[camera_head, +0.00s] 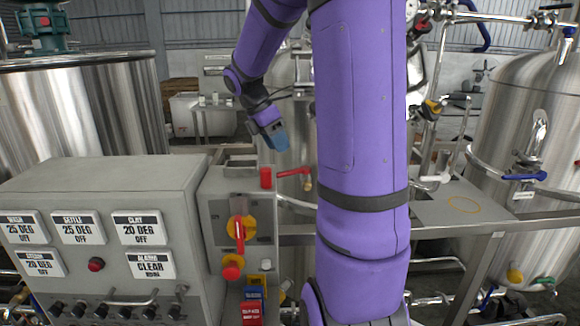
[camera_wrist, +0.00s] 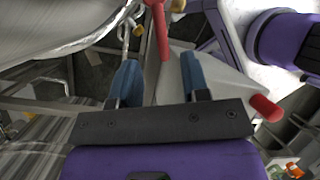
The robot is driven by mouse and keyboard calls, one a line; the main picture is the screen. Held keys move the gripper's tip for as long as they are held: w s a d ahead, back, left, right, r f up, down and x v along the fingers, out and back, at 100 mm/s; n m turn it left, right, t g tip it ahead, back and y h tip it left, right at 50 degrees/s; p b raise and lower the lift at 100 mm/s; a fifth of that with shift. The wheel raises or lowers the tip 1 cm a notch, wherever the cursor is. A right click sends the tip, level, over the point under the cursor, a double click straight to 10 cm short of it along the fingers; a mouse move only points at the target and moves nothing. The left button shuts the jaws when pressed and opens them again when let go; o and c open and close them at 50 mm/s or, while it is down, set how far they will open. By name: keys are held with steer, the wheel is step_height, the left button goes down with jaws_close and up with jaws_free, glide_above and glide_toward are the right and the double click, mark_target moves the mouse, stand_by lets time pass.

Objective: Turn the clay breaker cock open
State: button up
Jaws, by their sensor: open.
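My gripper (camera_head: 277,139) hangs with its blue fingers pointing down, above and behind the grey switch box. In the wrist view my gripper (camera_wrist: 160,72) is open, with nothing between the fingers. A red lever (camera_head: 291,172) with a brass-coloured end sticks out sideways behind the box, below my gripper. In the wrist view a red lever (camera_wrist: 160,32) lies beyond the gap between the fingertips, apart from them. A red-handled rotary switch (camera_head: 239,235) on a yellow plate is on the box front. No label shows which of these is the clay breaker cock.
The grey panel (camera_head: 100,172) reads "CLAY 20 DEG OFF" on one plate. A red cylinder (camera_head: 265,177) stands on the box edge and looks close to the lever; a red knob (camera_wrist: 265,107) shows right of my fingers. Steel tanks (camera_head: 535,125) stand at both sides.

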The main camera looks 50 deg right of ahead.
mark_target(290, 173)
steer(key=x, duration=0.7)
steer(key=shift+f, duration=0.2)
steer(key=shift+s, duration=0.1)
jaws_close()
